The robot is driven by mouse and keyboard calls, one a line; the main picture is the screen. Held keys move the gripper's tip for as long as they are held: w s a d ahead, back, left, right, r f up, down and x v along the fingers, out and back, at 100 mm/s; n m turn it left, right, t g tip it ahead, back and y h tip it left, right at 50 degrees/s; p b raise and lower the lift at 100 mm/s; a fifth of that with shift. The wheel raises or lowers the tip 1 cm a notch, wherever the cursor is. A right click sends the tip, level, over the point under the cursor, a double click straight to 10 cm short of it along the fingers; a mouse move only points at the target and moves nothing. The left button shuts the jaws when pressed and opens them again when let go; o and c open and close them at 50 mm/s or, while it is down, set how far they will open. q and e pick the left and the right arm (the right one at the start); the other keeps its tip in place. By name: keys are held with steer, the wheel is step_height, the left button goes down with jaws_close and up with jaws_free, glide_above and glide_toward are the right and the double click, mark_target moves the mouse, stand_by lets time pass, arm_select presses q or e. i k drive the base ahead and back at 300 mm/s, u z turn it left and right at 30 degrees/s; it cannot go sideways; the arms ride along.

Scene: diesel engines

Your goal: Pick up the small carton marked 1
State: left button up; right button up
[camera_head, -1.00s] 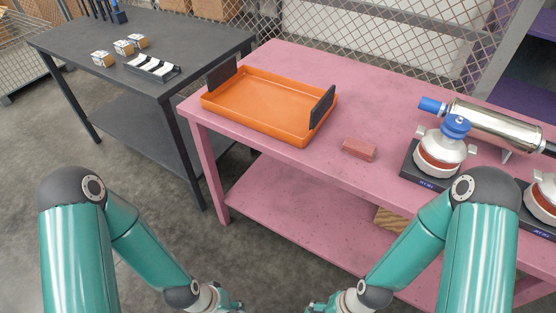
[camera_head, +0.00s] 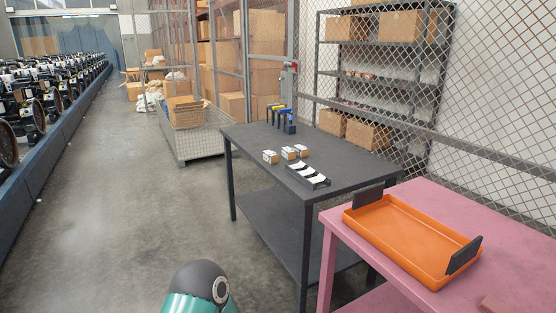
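Several small cartons (camera_head: 288,153) with white tops and brown sides stand in a row on the dark grey table (camera_head: 345,157). Their markings are too small to read, so I cannot tell which one is marked 1. A black rack with white pieces (camera_head: 308,175) lies just in front of them. Only a part of my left arm shows at the bottom edge. Neither of my grippers is in view.
A pink table (camera_head: 503,221) with an orange tray (camera_head: 415,240) that has black end handles stands at the right. Blue-black upright tools (camera_head: 289,124) stand behind the cartons. Wire mesh fencing runs behind the tables. The floor (camera_head: 165,215) at left is clear, beside a row of engines (camera_head: 45,85).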

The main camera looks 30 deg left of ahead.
mark_target(301, 151)
steer(key=z, duration=0.05)
steer(key=k, duration=1)
steer(key=u, duration=0.45)
steer(key=i, duration=0.8)
steer(key=u, duration=1.15)
steer(key=i, duration=1.3)
steer(key=z, duration=0.35)
steer(key=i, duration=0.95)
steer(key=z, duration=0.65)
steer(key=k, duration=0.9)
steer(key=z, duration=0.2)
steer(key=i, duration=0.9)
steer(key=u, duration=0.05)
